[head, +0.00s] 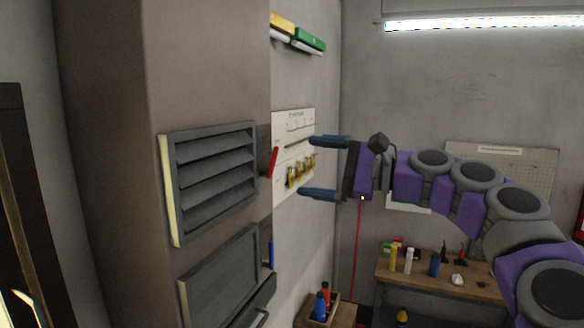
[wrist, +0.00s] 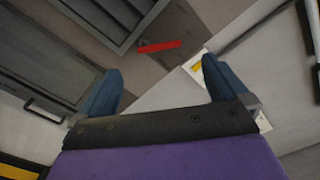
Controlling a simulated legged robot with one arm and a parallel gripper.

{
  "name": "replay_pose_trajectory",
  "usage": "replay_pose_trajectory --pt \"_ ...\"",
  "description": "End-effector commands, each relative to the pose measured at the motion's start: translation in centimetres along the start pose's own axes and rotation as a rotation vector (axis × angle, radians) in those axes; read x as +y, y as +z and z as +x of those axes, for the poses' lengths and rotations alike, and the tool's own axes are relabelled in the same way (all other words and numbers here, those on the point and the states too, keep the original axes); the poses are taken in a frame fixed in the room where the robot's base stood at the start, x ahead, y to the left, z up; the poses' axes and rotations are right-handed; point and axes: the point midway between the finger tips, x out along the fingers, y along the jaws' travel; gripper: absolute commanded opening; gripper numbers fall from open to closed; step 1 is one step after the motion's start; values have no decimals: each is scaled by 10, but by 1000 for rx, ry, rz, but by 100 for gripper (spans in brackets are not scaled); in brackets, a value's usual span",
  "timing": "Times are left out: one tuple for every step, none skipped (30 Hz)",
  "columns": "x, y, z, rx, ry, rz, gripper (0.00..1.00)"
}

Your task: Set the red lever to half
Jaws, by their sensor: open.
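The red lever (head: 272,163) sticks out from the side face of the tall grey-brown cabinet, near its right edge, and looks tilted in the head view. In the wrist view the red lever (wrist: 160,46) shows as a short red bar ahead of my fingers, above the gap between them. My gripper (head: 322,168) is open and empty, its two blue fingers pointing left toward the lever, with space between the fingertips and the lever. In the wrist view my gripper (wrist: 160,82) has its fingers spread wide.
A blue lever (head: 270,254) sits lower on the same cabinet (head: 110,150). A louvred vent (head: 215,180) is on the cabinet front. A white board with hooks and brass items (head: 290,130) hangs on the wall behind my fingers. A workbench with bottles (head: 440,280) stands at the lower right.

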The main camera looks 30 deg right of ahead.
Motion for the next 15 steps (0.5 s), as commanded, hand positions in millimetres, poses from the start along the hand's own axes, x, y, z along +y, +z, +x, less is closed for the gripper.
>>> replay_pose_trajectory --pt "0 -1 -12 2 -3 0 100" --pt "0 -2 -19 3 -4 0 100" --pt "-1 -2 -28 4 -4 0 100" --pt "0 -2 -34 3 -3 0 100" --pt "0 -1 -41 3 -2 -1 100" --pt "-1 -2 -49 4 -4 -2 100" --pt "-1 -2 -55 5 -5 -2 100" --pt "-1 -2 -60 5 -4 -2 100" --pt "0 -1 -66 3 -2 -1 100" --pt "0 -1 -70 2 0 -1 100" --pt "0 -1 -74 2 -1 0 100" --pt "0 -1 -79 2 -2 0 100" --pt "-1 -1 -83 2 -2 0 100" --pt "-1 -1 -85 2 -2 1 100" --pt "0 -1 -88 2 -2 1 100"
